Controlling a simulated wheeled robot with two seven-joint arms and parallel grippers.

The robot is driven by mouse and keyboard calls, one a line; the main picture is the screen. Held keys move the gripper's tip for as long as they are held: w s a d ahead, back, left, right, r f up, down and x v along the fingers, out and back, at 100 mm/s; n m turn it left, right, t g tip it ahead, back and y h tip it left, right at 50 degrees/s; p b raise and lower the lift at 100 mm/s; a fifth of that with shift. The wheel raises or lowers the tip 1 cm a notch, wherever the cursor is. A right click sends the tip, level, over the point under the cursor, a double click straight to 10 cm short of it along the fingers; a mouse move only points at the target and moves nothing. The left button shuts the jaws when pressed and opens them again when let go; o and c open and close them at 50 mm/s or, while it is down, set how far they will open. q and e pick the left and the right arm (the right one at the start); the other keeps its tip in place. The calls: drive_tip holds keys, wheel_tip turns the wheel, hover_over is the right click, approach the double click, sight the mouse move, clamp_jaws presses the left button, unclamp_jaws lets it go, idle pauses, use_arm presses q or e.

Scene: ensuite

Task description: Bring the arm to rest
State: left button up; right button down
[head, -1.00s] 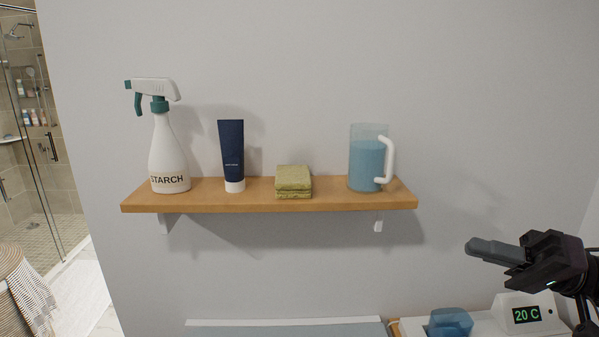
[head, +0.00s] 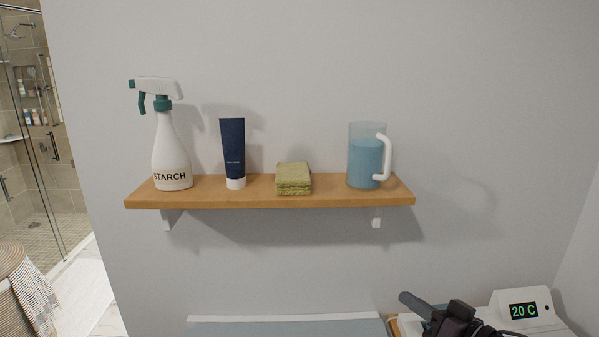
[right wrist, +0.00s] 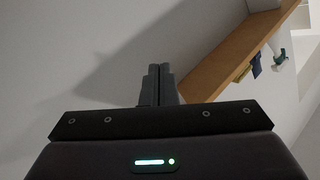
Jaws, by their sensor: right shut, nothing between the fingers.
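My right gripper (head: 418,304) is low at the bottom right of the head view, below the right end of the wall shelf and apart from it. In the right wrist view its two fingers (right wrist: 158,72) are together with nothing between them. The gripper covers most of a blue object on the white surface below. My left gripper is not in view.
A wooden shelf (head: 330,200) holds a starch spray bottle (head: 172,150), a dark blue tube (head: 232,150), green sponges (head: 293,180) and a jug of blue liquid (head: 364,160). A white unit reading 20 C (head: 523,309) stands right of the gripper.

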drive_tip(key=s+f+m+g+h, duration=0.1)
drive_tip(key=s+f+g+h, duration=0.1)
drive_tip(key=s+f+h, duration=0.3)
drive_tip(key=s+f+g+h, duration=0.15)
drive_tip(key=f+h, duration=0.25)
drive_tip(key=f, duration=0.4)
drive_tip(key=s+a+f+n+g, duration=0.1)
drive_tip(key=s+f+g, duration=0.2)
drive_tip(key=s, duration=0.5)
drive_tip(key=s+a+f+n+g, duration=0.1)
drive_tip(key=s+f+g, duration=0.25)
drive_tip(key=s, duration=0.35)
wheel_tip(320, 180, down, 30)
drive_tip(key=s+r+g+b, duration=0.1)
drive_tip(key=s+g, duration=0.1)
drive_tip(key=s+d+f, duration=0.2)
drive_tip(key=s+f, duration=0.8)
drive_tip(key=s+d+f+g, duration=0.1)
drive_tip(key=s+f, duration=0.9)
drive_tip(key=shift+s+d+f+h+b, duration=0.15)
drive_tip(key=shift+d+f+h+b, duration=0.1)
drive_tip(key=shift+d+h+b, duration=0.15)
